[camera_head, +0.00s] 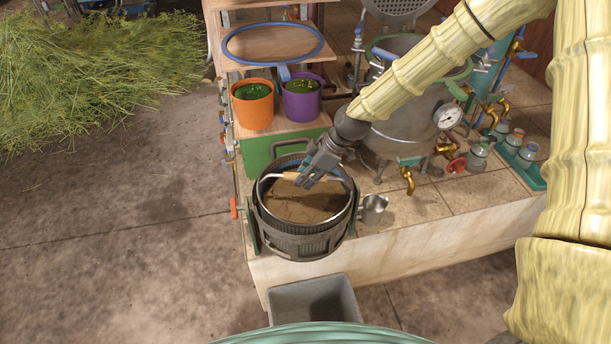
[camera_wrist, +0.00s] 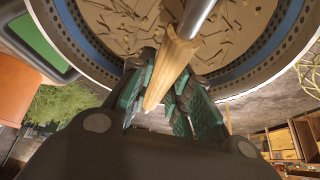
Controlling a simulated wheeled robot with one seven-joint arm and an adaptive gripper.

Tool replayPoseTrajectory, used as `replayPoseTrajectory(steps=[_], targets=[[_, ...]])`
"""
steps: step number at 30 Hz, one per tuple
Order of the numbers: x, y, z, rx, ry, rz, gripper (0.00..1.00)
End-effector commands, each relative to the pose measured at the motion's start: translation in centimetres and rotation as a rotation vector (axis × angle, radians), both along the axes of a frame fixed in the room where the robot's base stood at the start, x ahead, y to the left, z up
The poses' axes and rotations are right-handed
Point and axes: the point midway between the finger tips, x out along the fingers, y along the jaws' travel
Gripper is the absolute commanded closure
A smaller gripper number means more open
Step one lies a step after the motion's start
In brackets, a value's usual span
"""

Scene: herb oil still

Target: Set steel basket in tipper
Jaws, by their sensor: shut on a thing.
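The steel basket (camera_head: 302,233) is round, with a pale rim and brown, flaky matter inside. In the head view it sits upright within the dark slotted cradle of the tipper (camera_head: 298,249), at the bench's front left corner. Whether it rests on the cradle's floor is hidden. My gripper (camera_head: 311,179) is above the basket's far half, shut on the wooden grip of its raised bail handle (camera_head: 292,176). The wrist view shows the wooden grip (camera_wrist: 172,70) between my fingers, and the basket's perforated wall (camera_wrist: 87,63) around the brown matter.
Orange (camera_head: 254,105) and purple (camera_head: 302,100) pots with green matter stand behind, near a green box (camera_head: 262,152). A small metal jug (camera_head: 373,210) stands close right of the tipper. The still (camera_head: 405,128) is beyond. A grey bin (camera_head: 312,301) is below the bench's front.

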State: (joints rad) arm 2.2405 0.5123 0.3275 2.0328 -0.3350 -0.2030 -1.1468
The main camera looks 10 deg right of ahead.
Motion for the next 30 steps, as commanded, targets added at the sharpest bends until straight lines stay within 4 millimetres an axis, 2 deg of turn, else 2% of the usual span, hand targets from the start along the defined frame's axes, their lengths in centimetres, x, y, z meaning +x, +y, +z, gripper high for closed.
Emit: replayPoseTrajectory(steps=[24,25,28,30], targets=[[0.04,0.76,0.34,0.002,-0.002,0.000,1.00],[0.04,0.76,0.35,0.002,-0.002,0.000,0.75],[0.01,0.74,0.31,0.002,-0.002,0.000,0.57],[0.00,0.72,0.27,0.001,-0.001,0.001,0.55]])
